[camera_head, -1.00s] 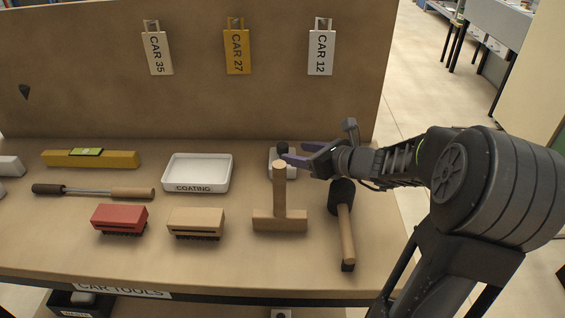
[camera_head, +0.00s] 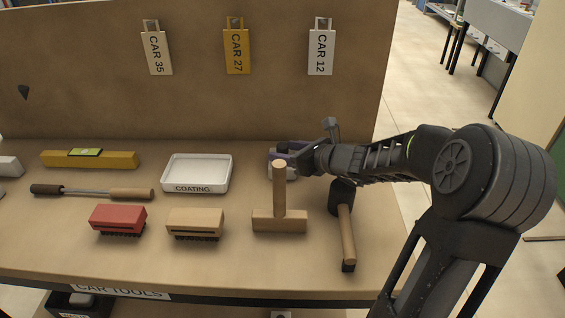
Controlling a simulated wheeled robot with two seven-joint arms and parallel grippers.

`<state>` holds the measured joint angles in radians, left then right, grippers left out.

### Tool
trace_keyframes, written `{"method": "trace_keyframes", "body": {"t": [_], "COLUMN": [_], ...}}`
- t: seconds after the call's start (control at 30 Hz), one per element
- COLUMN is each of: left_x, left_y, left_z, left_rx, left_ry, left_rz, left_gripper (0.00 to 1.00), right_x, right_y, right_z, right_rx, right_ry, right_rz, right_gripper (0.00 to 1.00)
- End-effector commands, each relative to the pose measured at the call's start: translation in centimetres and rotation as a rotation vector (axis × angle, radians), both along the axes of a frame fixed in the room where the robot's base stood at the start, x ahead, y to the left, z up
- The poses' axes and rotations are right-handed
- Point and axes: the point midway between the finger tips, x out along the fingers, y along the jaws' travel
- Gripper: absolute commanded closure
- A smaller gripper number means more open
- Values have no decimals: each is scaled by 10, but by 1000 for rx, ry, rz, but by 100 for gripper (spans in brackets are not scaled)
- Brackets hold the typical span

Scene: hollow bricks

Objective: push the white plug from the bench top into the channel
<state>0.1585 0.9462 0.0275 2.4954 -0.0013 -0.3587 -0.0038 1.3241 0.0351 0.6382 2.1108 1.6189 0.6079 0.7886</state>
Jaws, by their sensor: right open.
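A small white block (camera_head: 290,173) with a dark knob on top sits on the bench top behind the upright wooden mallet. I cannot tell whether it is the white plug. My right gripper (camera_head: 284,152) is open, with its purple fingers at the block's top, around or just beside the knob. Gripper and mallet handle hide part of the block, and contact is unclear. I cannot make out a channel. My left gripper is not in view.
The mallet (camera_head: 279,222) stands just in front of the gripper, and a dark-headed hammer (camera_head: 346,230) lies to its right. A white COATING tray (camera_head: 197,158), a tan brush (camera_head: 195,220) and a red brush (camera_head: 118,217) lie left. A tall board (camera_head: 190,105) closes the back.

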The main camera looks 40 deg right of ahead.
Motion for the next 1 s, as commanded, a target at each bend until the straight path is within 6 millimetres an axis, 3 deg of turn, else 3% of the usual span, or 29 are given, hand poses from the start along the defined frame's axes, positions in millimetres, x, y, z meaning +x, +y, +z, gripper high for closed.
{"method": "trace_keyframes", "body": {"t": [0.27,0.9,1.0], "left_x": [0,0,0], "left_y": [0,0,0], "left_z": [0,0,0], "left_rx": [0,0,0], "left_ry": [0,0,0], "left_rz": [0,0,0], "left_gripper": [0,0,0], "right_x": [0,0,0], "right_y": [0,0,0], "right_z": [0,0,0], "right_rx": [0,0,0], "right_ry": [0,0,0], "right_rz": [0,0,0], "right_gripper": [46,97,100]}}
